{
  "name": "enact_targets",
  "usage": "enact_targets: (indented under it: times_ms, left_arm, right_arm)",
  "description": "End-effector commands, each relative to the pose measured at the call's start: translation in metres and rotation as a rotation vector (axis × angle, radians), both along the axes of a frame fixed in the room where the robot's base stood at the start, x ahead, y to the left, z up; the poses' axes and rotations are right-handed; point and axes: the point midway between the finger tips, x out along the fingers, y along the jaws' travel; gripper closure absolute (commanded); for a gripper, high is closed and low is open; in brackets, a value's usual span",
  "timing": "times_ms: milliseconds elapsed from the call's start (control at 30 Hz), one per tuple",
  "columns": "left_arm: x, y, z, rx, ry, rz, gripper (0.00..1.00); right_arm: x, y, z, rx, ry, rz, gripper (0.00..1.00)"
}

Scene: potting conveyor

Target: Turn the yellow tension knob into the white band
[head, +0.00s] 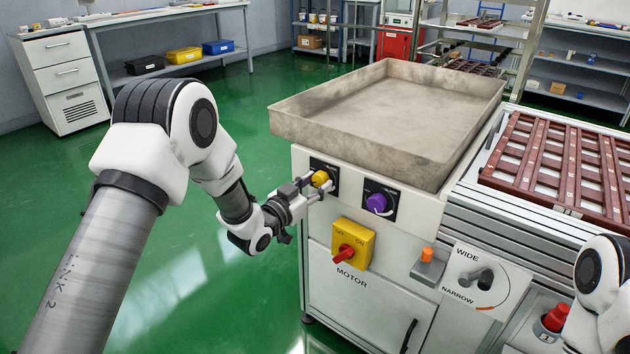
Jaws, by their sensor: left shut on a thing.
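The yellow tension knob (320,178) sits on a black dial plate (333,172) at the upper left of the white machine's front panel. My left gripper (314,184) reaches it from the left, and its fingers are shut on the knob. The fingers hide part of the knob and of the plate. I cannot make out the white band or the knob's pointer at this size. My right arm shows only in part at the lower right edge, and its gripper is out of the picture.
A purple knob (378,203) is just right of the yellow one. Below are a yellow motor switch box (353,243) with a red handle, an orange button (427,254) and a wide-narrow lever (476,276). A metal tray (390,105) tops the machine. Green floor lies free at left.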

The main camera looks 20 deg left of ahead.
Motion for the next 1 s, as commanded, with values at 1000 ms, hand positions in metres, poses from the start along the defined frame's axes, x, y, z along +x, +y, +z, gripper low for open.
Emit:
enact_targets:
  times_ms: [1000]
  left_arm:
    - [-0.001, -0.002, 0.003, -0.899, 0.326, -0.001, 0.94]
  right_arm:
    - [0.000, 0.000, 0.057, 0.000, 0.000, 0.000, 0.60]
